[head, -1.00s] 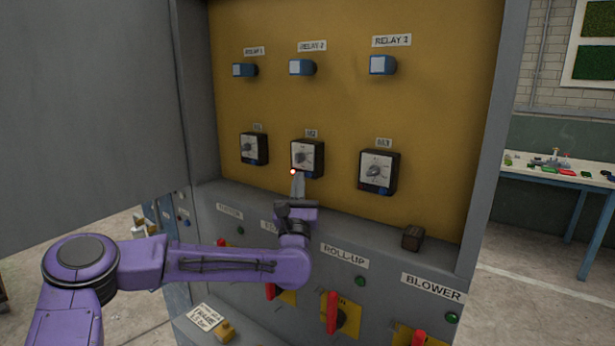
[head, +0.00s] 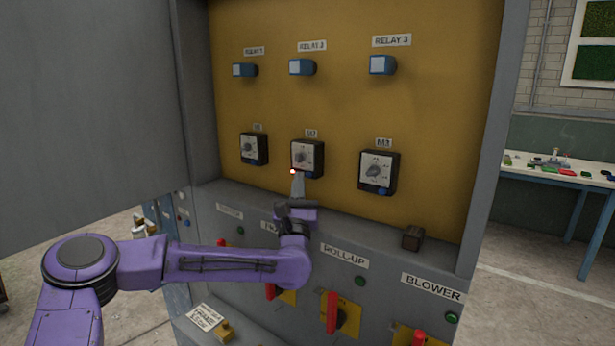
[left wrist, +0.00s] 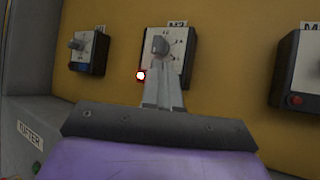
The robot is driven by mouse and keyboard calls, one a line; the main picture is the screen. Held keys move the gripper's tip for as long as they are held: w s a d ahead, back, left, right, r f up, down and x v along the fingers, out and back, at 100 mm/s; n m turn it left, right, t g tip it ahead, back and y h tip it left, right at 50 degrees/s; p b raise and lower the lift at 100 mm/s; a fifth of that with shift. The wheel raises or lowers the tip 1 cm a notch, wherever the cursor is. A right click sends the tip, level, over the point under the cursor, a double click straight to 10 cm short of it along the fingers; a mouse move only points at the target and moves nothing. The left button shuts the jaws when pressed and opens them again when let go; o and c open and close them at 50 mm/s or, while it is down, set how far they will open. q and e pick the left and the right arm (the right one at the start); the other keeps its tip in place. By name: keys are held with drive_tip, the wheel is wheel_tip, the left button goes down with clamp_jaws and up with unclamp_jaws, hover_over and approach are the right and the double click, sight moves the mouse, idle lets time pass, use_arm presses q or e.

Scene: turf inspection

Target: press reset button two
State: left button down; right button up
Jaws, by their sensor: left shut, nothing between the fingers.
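The M2 module (head: 307,150) is a dark box with a white dial face on the yellow back panel, between two like modules. It also shows in the left wrist view (left wrist: 178,50). A bright white dot with a red rim (left wrist: 140,75) sits at its lower left corner. A blue part (head: 309,174) shows at its lower edge. My left gripper (head: 298,176) is shut and empty, its fingertips pointing up at the module's lower edge, just right of the dot. I cannot tell whether they touch. My right gripper is not in view.
Modules M1 (head: 254,148) and M3 (head: 378,172) flank M2. Blue relays (head: 302,67) are above. A grey ledge with a small dark block (head: 412,238) and red switch handles (head: 332,312) lies below. A grey cabinet door (head: 90,110) stands open at left.

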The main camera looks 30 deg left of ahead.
use_arm(q)
drive_tip(key=shift+w+f+b, duration=0.1)
drive_tip(key=shift+w+b, duration=0.15)
drive_tip(key=shift+b, duration=0.2)
drive_tip(key=shift+w, duration=0.2)
drive_tip(key=shift+w+d, duration=0.1)
drive_tip(key=shift+w, duration=0.3)
idle(0.5)
drive_tip(key=shift+s+b, duration=0.15)
drive_tip(key=shift+b, duration=0.25)
drive_tip(key=shift+s, duration=0.2)
drive_tip(key=shift+s+b, duration=0.45)
drive_tip(key=shift+s, duration=0.1)
